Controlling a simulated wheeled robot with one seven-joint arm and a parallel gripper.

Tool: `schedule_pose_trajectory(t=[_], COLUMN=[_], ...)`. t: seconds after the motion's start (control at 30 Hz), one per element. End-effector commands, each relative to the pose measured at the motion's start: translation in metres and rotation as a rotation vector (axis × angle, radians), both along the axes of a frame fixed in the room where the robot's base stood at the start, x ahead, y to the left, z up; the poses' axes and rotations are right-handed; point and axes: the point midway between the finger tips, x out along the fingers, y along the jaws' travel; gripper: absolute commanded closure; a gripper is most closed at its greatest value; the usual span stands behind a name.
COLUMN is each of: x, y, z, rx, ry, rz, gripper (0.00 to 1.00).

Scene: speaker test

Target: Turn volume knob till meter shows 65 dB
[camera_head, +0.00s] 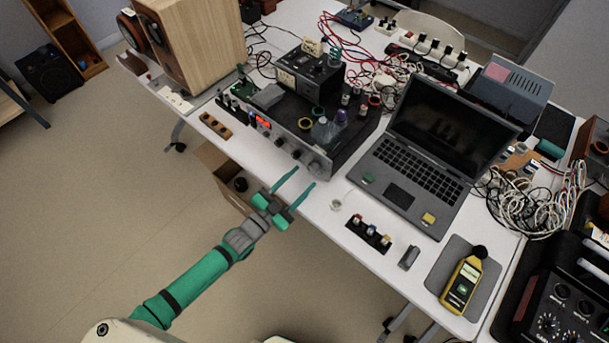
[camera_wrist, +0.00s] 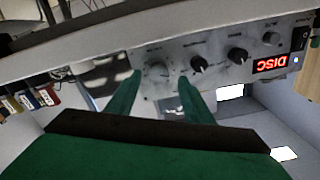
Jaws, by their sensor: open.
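The silver amplifier (camera_head: 285,135) stands on the white table, its front panel facing my arm. Its large round volume knob (camera_head: 314,167) is at the right end of the panel. In the wrist view the panel is upside down and the knob (camera_wrist: 158,70) shows between my two fingertips. My gripper (camera_head: 305,178) is open, with green fingers pointing at the panel; I cannot tell whether they touch the knob. The yellow sound meter (camera_head: 463,284) lies on a grey mat at the right front of the table. Its reading is too small to read.
An open laptop (camera_head: 410,170) stands right of the amplifier. A small block with several plugs (camera_head: 369,234) lies near the front edge. Smaller black knobs (camera_wrist: 198,63) sit beside the large one on the panel. A wooden speaker (camera_head: 200,45) stands at the back left.

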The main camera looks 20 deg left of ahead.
Motion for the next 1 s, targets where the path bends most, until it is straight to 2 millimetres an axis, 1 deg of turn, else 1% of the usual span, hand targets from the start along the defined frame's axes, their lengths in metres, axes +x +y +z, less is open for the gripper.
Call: schedule_pose_trajectory(t=[0.03, 0.2, 0.4, 0.6, 1.0], x=[-0.01, -0.04, -0.065, -0.073, -0.073], y=[0.005, 0.016, 0.026, 0.028, 0.028], z=[0.0, 0.0, 0.0, 0.0, 0.0], rx=[0.003, 0.003, 0.001, -0.001, 0.0], ry=[0.001, 0.001, 0.001, 0.0, 0.0], rz=[0.003, 0.003, 0.005, 0.004, 0.001], gripper=[0.53, 0.53, 0.53, 0.53, 0.53])
